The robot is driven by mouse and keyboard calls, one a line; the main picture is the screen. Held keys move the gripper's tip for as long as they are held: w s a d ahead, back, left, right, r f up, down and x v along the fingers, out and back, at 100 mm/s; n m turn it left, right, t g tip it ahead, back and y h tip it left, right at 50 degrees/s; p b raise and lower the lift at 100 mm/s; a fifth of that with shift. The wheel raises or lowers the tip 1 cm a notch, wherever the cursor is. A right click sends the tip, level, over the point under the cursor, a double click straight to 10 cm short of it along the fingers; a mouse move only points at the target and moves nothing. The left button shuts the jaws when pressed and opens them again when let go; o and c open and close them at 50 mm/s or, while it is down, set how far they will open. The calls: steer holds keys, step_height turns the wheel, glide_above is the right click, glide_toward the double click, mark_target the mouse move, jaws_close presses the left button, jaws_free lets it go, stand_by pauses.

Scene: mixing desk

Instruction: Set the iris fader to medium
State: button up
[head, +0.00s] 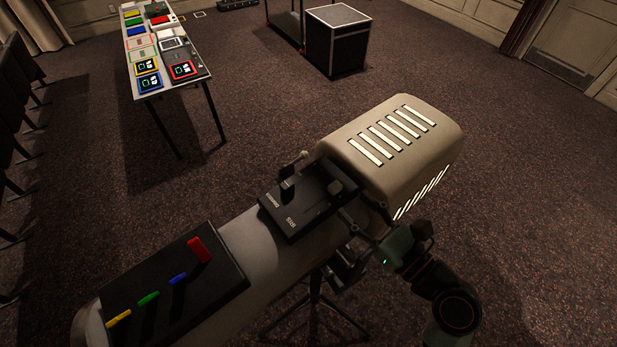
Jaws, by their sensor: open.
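The black control panel (303,208) sits on top of the pale barrel of the spotlight-like fixture. It has two slots with small white labels at their left ends, too small to read surely. A dark knob (288,188) stands on the upper slot. My gripper (365,222) is open and empty, right of the panel and close to the grey knob. I cannot tell whether a fingertip touches the panel's edge.
The vented lamp housing (400,145) rises just behind the panel. A second black panel (175,290) with red, blue, green and yellow levers lies at the lower left. A tripod stands below. A table (203,73) of coloured devices and a black case (337,45) are far back.

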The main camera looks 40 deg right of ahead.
mark_target(338, 189)
steer(key=w+p, duration=0.1)
steer(key=w, duration=0.6)
steer(key=shift+w+d, duration=0.1)
steer(key=shift+d, duration=0.1)
jaws_close()
